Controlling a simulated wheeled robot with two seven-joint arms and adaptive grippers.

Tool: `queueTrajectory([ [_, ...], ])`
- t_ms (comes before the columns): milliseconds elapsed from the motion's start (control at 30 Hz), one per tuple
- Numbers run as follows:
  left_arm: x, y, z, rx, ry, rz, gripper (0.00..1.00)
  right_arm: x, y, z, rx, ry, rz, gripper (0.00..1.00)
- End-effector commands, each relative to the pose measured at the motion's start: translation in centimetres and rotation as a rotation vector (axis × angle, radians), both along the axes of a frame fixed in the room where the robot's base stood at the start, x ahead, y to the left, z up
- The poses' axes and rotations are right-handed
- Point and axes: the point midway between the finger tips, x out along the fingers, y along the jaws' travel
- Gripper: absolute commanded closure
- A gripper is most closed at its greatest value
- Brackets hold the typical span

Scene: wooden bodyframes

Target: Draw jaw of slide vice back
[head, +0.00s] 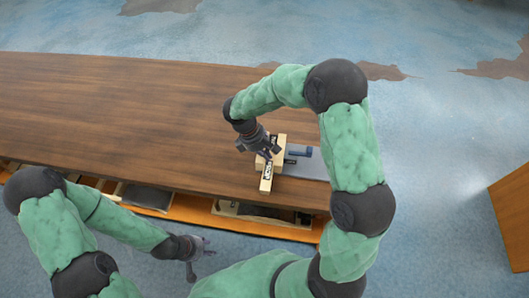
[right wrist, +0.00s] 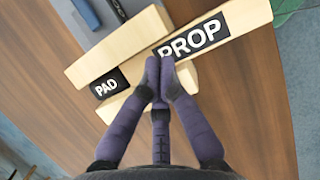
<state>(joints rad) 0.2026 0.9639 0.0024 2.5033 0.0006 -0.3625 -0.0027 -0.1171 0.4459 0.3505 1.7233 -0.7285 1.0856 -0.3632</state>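The likely slide vice is a grey plate (head: 312,166) with a blue block (head: 300,152) on it, near the table's front edge. Pale wooden pieces lie at its left end. One carries a PROP label (right wrist: 193,37), another a PAD label (right wrist: 108,84). I cannot tell which part is the jaw. My right gripper (head: 268,152) is over these pieces. In the right wrist view its fingertips (right wrist: 160,64) are together over the wood by the PROP label, with nothing clearly held between them. My left gripper (head: 209,246) is empty in front of the table, its fingers apart.
The long brown tabletop (head: 120,105) is clear to the left of the vice. Below its front edge is an open shelf (head: 180,206) with dark and pale items. An orange-brown cabinet (head: 510,215) stands at the far right.

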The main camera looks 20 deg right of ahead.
Motion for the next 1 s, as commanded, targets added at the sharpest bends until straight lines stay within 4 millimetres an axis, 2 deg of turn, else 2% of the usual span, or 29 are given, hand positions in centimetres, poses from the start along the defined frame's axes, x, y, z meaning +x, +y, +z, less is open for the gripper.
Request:
queueTrajectory([
  [367,0.0,0.0,0.2,0.0,0.0,0.0,0.6,-0.4,-0.7,0.1,0.0,0.0,-0.002,1.0],
  [467,0.0,0.0,0.4,0.0,0.0,0.0,0.6,-1.2,-1.9,0.1,0.0,0.001,-0.004,1.0],
  [800,0.0,0.0,1.4,0.0,0.0,0.0,0.6,-5.7,-9.0,0.1,-0.001,0.003,-0.005,1.0],
  [1000,0.0,0.0,1.7,0.0,0.0,0.0,0.6,-7.7,-12.3,0.0,0.0,0.004,-0.003,1.0],
])
